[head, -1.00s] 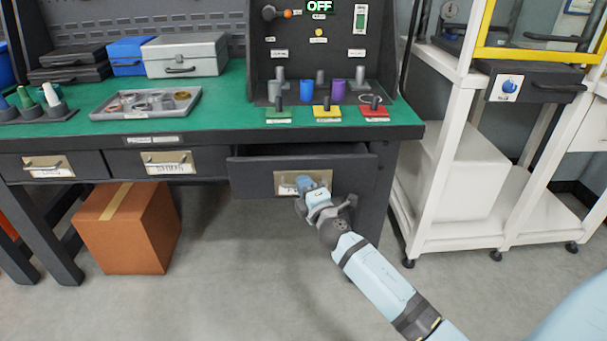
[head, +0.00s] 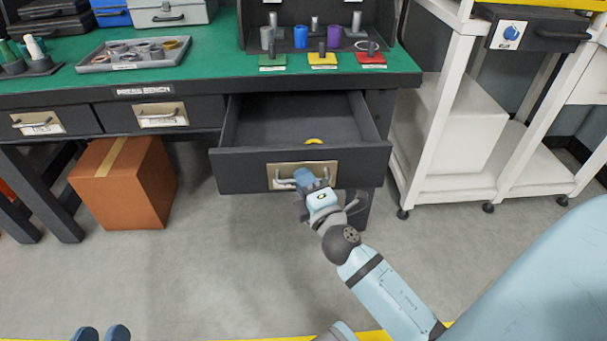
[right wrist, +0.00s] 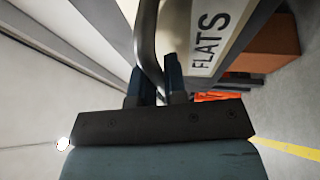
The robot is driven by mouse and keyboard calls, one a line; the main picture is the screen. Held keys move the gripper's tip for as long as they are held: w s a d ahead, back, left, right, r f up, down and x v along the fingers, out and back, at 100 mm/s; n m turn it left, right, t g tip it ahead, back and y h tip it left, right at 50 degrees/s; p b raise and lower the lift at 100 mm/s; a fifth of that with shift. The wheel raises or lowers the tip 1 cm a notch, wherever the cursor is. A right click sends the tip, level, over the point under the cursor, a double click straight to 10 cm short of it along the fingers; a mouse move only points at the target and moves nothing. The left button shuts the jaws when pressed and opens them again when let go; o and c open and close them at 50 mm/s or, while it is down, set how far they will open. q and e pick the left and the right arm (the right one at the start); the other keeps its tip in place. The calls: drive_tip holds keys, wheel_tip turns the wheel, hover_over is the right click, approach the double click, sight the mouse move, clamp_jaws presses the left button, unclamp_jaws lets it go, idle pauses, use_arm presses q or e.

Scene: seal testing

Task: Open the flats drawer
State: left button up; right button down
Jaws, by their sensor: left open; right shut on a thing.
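The flats drawer (head: 232,172) stands well out from under the right part of the bench in the head view, and its inside shows. A yellow ring (head: 315,141) lies inside near its front panel. My right gripper (head: 299,180) is shut on the drawer's bar handle. In the right wrist view the handle (right wrist: 147,40) runs between the fingers (right wrist: 157,85), beside the label (right wrist: 208,45) reading FLATS.
Two shut drawers (head: 95,118) sit left of the open one. An orange-brown box (head: 125,185) stands under the bench. A white cart (head: 432,130) stands close on the right. The bench top holds a tray (head: 90,66) and several cylinders. The floor in front is clear.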

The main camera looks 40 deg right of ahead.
drive_tip(key=c, duration=1.2)
unclamp_jaws()
drive_tip(key=shift+a, duration=0.1)
use_arm(q)
drive_tip(key=shift+f, duration=0.1)
use_arm(e)
drive_tip(key=shift+s+f, duration=0.1)
drive_tip(key=shift+s, duration=0.1)
use_arm(q)
drive_tip(key=w+m+b, duration=0.1)
drive_tip(key=w+a+m+t+b, duration=0.1)
drive_tip(key=b, duration=0.1)
drive_tip(key=shift+r, duration=0.35)
use_arm(e)
drive_tip(key=v, duration=0.7)
use_arm(q)
drive_tip(key=shift+s+f, duration=0.1)
drive_tip(key=shift+f, duration=0.1)
